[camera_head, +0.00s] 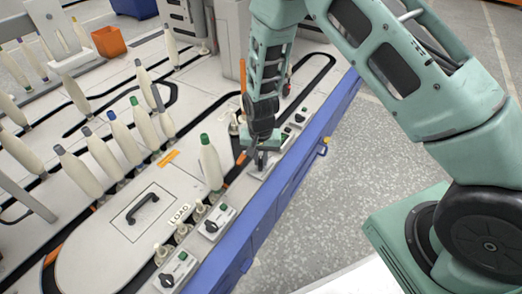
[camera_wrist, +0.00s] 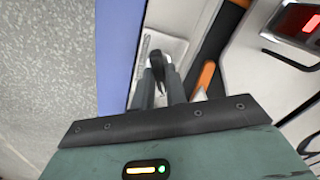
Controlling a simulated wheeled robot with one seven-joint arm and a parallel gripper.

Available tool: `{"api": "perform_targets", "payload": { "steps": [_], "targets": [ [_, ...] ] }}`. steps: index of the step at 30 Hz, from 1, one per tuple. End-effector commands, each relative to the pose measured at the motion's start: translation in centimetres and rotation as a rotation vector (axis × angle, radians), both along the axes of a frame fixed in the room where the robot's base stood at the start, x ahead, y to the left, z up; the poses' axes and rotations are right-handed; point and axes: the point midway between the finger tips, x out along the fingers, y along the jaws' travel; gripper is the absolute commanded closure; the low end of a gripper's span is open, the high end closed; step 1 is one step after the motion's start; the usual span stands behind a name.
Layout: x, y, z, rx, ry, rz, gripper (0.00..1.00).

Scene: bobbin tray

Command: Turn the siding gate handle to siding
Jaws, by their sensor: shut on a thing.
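The siding gate handle (camera_wrist: 158,66) is a small black lever on a light plate (camera_wrist: 172,48) in the wrist view. My gripper (camera_wrist: 161,84) has its two grey fingers closed on either side of the handle. In the head view my gripper (camera_head: 260,158) points down at the right edge of the white tray top, near the blue side. There the handle is mostly hidden by the fingers. I cannot read any marking for its positions.
A cream bobbin with a green top (camera_head: 211,160) stands left of my gripper. Knob boxes (camera_head: 216,222) line the edge nearer the camera, beside a LOAD label (camera_head: 180,214). A blue side rail (camera_head: 262,220) borders open floor. A red-lit box (camera_wrist: 308,22) is at the wrist view's upper right.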

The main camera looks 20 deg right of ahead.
Motion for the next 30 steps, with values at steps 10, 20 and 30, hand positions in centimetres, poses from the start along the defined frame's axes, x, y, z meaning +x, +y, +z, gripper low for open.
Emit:
{"api": "perform_targets", "payload": {
  "steps": [10, 20, 30],
  "targets": [
    [-0.11, 0.15, 0.36, 0.001, 0.004, 0.301, 1.00],
    [-0.10, 0.23, 0.18, 0.000, 0.004, 0.482, 1.00],
    [-0.10, 0.24, 0.01, 0.000, 0.004, 0.541, 1.00]
  ]
}}
